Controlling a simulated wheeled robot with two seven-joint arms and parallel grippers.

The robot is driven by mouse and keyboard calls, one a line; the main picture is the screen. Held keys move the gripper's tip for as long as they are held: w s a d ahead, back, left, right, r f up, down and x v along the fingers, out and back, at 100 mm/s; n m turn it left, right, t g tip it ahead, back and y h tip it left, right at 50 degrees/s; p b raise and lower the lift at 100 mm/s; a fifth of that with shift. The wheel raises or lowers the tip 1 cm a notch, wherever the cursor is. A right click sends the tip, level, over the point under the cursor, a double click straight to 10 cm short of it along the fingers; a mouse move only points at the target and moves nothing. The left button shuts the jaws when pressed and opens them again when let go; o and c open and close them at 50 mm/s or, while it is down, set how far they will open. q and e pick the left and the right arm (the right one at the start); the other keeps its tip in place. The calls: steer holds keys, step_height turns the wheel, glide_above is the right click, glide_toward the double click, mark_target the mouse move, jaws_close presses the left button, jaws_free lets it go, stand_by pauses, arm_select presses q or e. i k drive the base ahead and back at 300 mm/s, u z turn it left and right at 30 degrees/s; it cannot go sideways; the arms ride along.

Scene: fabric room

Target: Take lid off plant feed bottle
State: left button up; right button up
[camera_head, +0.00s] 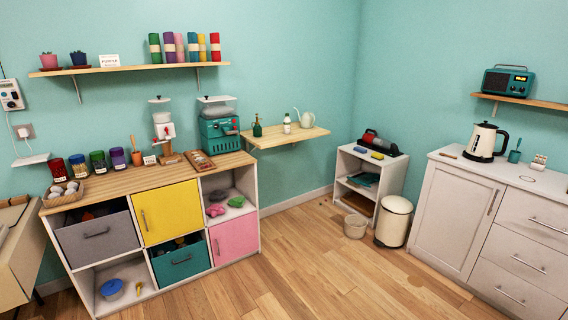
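A small white bottle (287,126) with a dark top stands upright on the wooden wall shelf (270,139) in the middle of the head view. It looks like the plant feed bottle, but its label is too small to read. Its top appears to be on. A dark green spray bottle (257,127) stands to its left and a pale watering can (306,119) to its right. Neither of my grippers shows in the head view.
A cube cabinet (109,268) with coloured bins stands at the left, with jars and a teal machine (219,133) on top. A low white shelf unit (369,183), a cream bin (394,221) and a small basket (355,226) stand right of the wall shelf. The wooden floor (315,260) is clear in the middle.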

mark_target(286, 122)
steer(key=i, duration=4.2)
steer(key=z, duration=0.05)
